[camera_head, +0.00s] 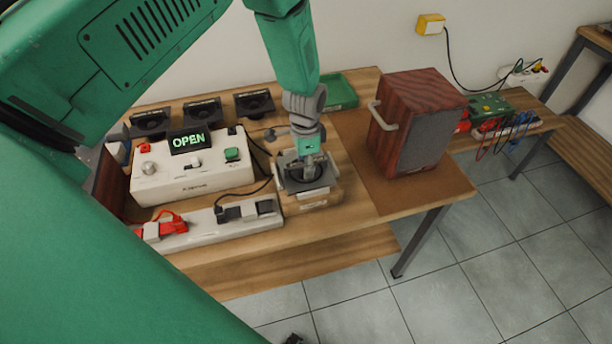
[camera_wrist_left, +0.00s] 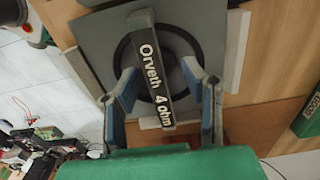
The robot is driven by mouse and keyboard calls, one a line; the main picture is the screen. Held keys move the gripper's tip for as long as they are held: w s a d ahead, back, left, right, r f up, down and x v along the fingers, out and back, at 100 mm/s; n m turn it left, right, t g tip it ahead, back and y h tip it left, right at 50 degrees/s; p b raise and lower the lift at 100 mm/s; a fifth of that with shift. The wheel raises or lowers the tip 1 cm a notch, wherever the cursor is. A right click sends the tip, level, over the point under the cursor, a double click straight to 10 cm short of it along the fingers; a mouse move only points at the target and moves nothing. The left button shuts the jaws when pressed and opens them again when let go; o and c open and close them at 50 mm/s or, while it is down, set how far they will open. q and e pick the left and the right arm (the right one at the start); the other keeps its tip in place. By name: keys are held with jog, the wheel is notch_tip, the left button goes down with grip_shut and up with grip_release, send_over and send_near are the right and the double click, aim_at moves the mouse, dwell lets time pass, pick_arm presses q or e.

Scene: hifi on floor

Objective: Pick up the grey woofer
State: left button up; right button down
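The grey woofer (camera_head: 322,184) sits in a holder at the middle of the wooden table, in front of the wall. In the left wrist view, the woofer (camera_wrist_left: 108,45) shows a square grey frame, a dark round cone and a raised bar marked "Orveth 4 ohm" (camera_wrist_left: 152,70). My left gripper (camera_head: 308,162) is directly over the woofer, pointing down. In the left wrist view, its two fingers (camera_wrist_left: 165,95) stand apart on either side of the bar, with gaps visible. The head view does not clearly show the fingertips. My right gripper is not in view.
A white control box (camera_head: 190,178) reading "OPEN" and a power strip (camera_head: 205,220) stand left of the woofer. Several black speakers (camera_head: 203,110) are behind the box. A wooden speaker cabinet (camera_head: 418,120) with a handle stands to the right. A green tray (camera_head: 340,91) lies behind.

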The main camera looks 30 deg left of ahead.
pick_arm(q)
grip_shut()
jog(key=shift+w, duration=0.1)
jog(key=shift+r, duration=0.1)
jog(key=shift+w+r, duration=0.1)
jog(key=shift+r, duration=0.7)
notch_tip(320, 180, up, 9)
jog(key=shift+f+b, duration=0.1)
jog(key=shift+b, duration=0.2)
